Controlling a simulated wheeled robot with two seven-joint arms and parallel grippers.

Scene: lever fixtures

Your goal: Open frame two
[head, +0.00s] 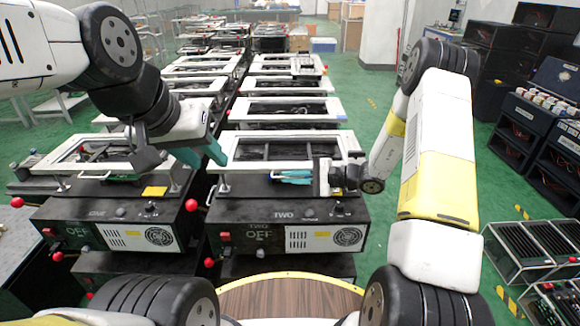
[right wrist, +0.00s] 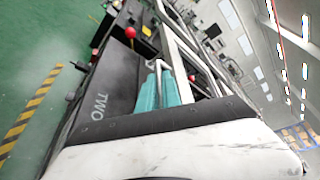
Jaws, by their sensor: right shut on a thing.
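Fixture two (head: 285,240) is a black box marked TWO, with an OFF label on its front. Frame two (head: 345,142), a white rectangular frame, lies flat on top of it and looks closed. My right gripper (head: 283,177) is at the front edge of frame two, its teal fingers shut on what seems to be the frame's handle, mostly hidden by the fingers. The right wrist view shows these fingers (right wrist: 160,88) close together beside the white frame (right wrist: 182,50). My left gripper (head: 202,155) hangs between fixtures one and two, its teal fingers apart and empty.
Fixture one (head: 110,236), with its own white frame, stands left of fixture two. A red ball knob (head: 191,205) sits between them. More framed fixtures stand in rows behind. Black racks (head: 535,125) are at the right, with green floor between.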

